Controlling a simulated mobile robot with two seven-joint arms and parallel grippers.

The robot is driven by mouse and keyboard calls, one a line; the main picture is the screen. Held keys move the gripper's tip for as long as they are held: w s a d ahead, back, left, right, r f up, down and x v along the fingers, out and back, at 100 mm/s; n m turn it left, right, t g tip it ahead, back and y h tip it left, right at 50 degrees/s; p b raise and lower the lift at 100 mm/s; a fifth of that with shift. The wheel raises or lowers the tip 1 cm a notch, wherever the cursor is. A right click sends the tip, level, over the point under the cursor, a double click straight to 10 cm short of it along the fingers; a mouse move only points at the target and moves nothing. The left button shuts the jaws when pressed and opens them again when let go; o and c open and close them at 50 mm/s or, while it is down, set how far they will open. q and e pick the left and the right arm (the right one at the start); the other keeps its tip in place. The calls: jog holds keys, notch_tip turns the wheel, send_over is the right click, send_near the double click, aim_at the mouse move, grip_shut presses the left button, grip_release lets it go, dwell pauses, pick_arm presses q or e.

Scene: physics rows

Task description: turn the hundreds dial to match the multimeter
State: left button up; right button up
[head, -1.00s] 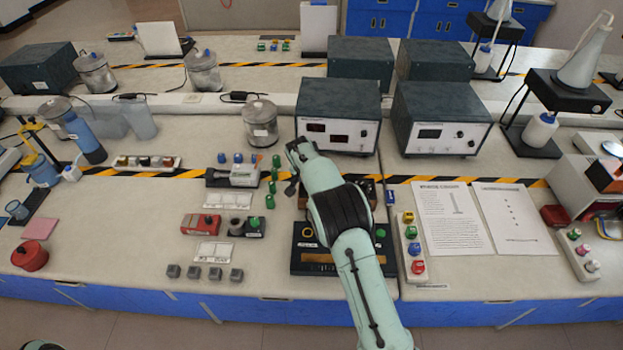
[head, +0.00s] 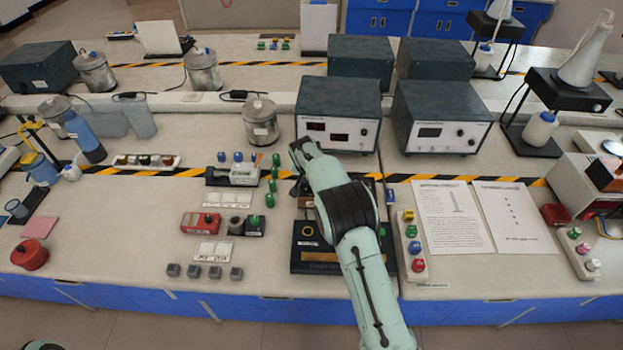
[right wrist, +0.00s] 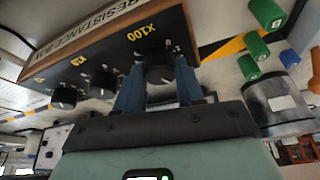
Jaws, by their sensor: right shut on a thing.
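The resistance box (right wrist: 97,50) fills the upper left of the right wrist view, with a black face and wooden edge. Its hundreds dial (right wrist: 160,54), a black knob under the yellow "X100" mark, sits between the blue fingers of my right gripper (right wrist: 158,80), shut on it. Two more black dials (right wrist: 103,82) are to its left. The fingers partly hide the hundreds dial, so its setting cannot be read. In the head view my right arm covers most of the box. Two instruments with displays, one with red digits (head: 338,112) and one grey (head: 440,133), stand behind; their readings are too small.
Green cylinders (right wrist: 257,47) and a metal can (right wrist: 275,103) stand close to the right of the gripper in the wrist view. A dark panel (head: 315,262) lies in front under my arm. Printed sheets (head: 453,218) lie to the right.

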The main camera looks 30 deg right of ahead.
jog(key=shift+d+n+t+y, duration=0.15)
jog(key=shift+n+t+y, duration=0.2)
jog(key=shift+n, duration=0.85)
jog(key=shift+n+y, duration=0.25)
jog(key=shift+n, duration=0.55)
jog(key=n+y, duration=0.1)
jog(key=n, duration=0.1)
jog(key=shift+d+r+n+t, duration=0.1)
jog(key=shift+n+t, duration=0.2)
jog(key=shift+t, duration=0.05)
pick_arm(q)
jog(key=shift+w+r+p, duration=0.8)
jog(key=shift+w+r, duration=0.2)
jog(key=shift+w, duration=0.1)
pick_arm(e)
jog(key=shift+n+y, duration=0.7)
jog(key=shift+n, duration=1.2)
jog(key=o, duration=1)
jog(key=shift+o, duration=0.2)
